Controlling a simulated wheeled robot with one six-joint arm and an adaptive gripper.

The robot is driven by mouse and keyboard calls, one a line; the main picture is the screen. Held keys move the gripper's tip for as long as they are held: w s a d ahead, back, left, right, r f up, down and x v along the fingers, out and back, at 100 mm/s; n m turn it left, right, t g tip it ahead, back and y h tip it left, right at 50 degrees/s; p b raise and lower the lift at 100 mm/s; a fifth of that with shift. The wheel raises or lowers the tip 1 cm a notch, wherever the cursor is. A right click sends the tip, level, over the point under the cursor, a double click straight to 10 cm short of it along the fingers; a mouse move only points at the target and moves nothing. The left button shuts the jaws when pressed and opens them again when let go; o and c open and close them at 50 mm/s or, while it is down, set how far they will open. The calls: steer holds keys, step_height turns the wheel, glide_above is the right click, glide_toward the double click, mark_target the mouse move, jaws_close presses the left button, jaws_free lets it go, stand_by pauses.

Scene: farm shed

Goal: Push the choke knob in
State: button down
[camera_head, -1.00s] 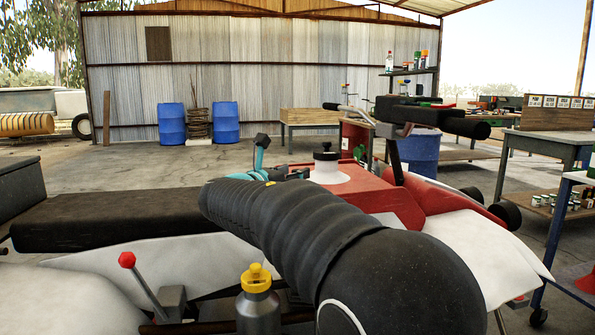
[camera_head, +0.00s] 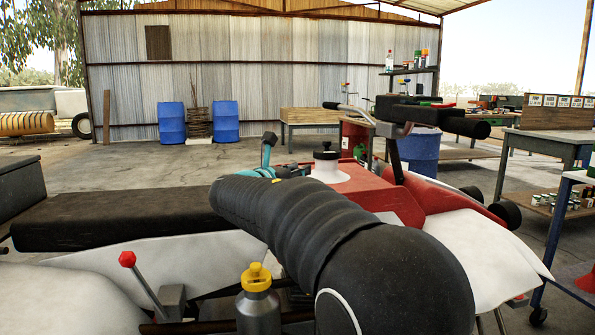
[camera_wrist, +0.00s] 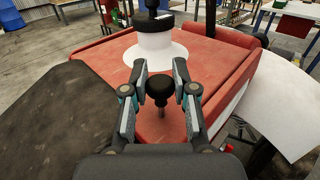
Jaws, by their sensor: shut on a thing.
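The choke knob (camera_wrist: 160,88) is a round black knob on a thin metal stem in front of the red bodywork (camera_wrist: 110,62). It sits between the two fingers of my gripper (camera_wrist: 160,72) in the wrist view, and the gripper is shut on it. The stem shows below the knob, standing out from the red surface. In the head view my gripper (camera_head: 287,171) shows only in part beyond my arm, and the knob cannot be made out there.
A white filler neck with a black cap (camera_wrist: 155,24) stands just beyond the fingertips. A dark seat (camera_head: 110,218) lies to the left. A red-tipped lever (camera_head: 127,259) and a yellow-capped bottle (camera_head: 257,300) are near the front. A handlebar (camera_head: 400,130) rises at right.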

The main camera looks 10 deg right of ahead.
steer(key=shift+f+b, duration=0.5)
steer(key=shift+f, duration=0.85)
steer(key=c, duration=0.9)
jaws_free()
steer(key=shift+c, duration=0.2)
steer(key=shift+s+a, duration=0.1)
steer(key=shift+a, duration=0.05)
steer(key=v, duration=1.1)
steer(key=shift+s+a, duration=0.25)
